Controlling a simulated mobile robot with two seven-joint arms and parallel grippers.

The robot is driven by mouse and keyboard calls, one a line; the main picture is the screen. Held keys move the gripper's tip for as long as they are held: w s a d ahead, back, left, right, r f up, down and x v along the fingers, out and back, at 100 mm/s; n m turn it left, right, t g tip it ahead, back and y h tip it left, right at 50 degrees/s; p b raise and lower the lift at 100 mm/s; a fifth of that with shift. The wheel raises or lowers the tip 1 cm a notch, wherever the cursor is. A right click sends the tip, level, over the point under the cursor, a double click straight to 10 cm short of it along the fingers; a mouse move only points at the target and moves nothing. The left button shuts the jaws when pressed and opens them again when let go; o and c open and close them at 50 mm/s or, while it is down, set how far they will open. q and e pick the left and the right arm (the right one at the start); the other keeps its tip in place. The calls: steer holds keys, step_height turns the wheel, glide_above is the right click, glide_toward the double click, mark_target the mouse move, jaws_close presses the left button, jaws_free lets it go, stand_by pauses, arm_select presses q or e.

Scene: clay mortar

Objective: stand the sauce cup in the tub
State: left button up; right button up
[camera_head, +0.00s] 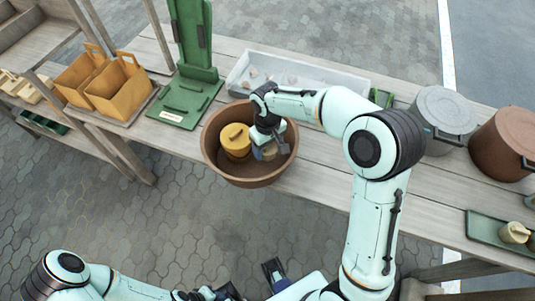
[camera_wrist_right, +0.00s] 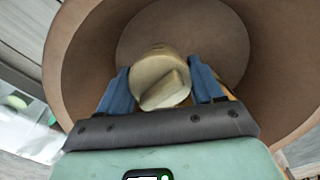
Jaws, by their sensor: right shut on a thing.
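The tub (camera_head: 208,160) is a round brown bowl-like vessel on the wooden table, and it fills much of the right wrist view (camera_wrist_right: 75,60). My right gripper (camera_head: 268,148) reaches down inside it. Its blue fingers are shut on the sauce cup (camera_head: 269,153), a small beige cup with a ridged top. The cup shows between the fingers in the right wrist view (camera_wrist_right: 160,75). Its base is hidden, so I cannot tell whether it touches the tub floor. My left gripper (camera_head: 252,282) is at the bottom edge, fingers apart and empty, away from the table.
A yellow lidded pot (camera_head: 236,138) stands inside the tub, left of my right gripper. A pale tray (camera_head: 240,75) lies behind. A green stand (camera_head: 188,95) is at the left; a grey pot (camera_head: 440,120) and a brown pot (camera_head: 503,145) are at the right.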

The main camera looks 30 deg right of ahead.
mark_target(268, 154)
steer(key=shift+f, duration=2.2)
steer(key=shift+b, duration=0.3)
steer(key=o, duration=0.6)
steer(key=shift+f, duration=0.2)
steer(key=o, duration=0.5)
steer(key=shift+c, duration=0.2)
step_height(268, 154, up, 12)
steer(key=shift+r+p, duration=0.25)
steer(key=shift+p, duration=0.55)
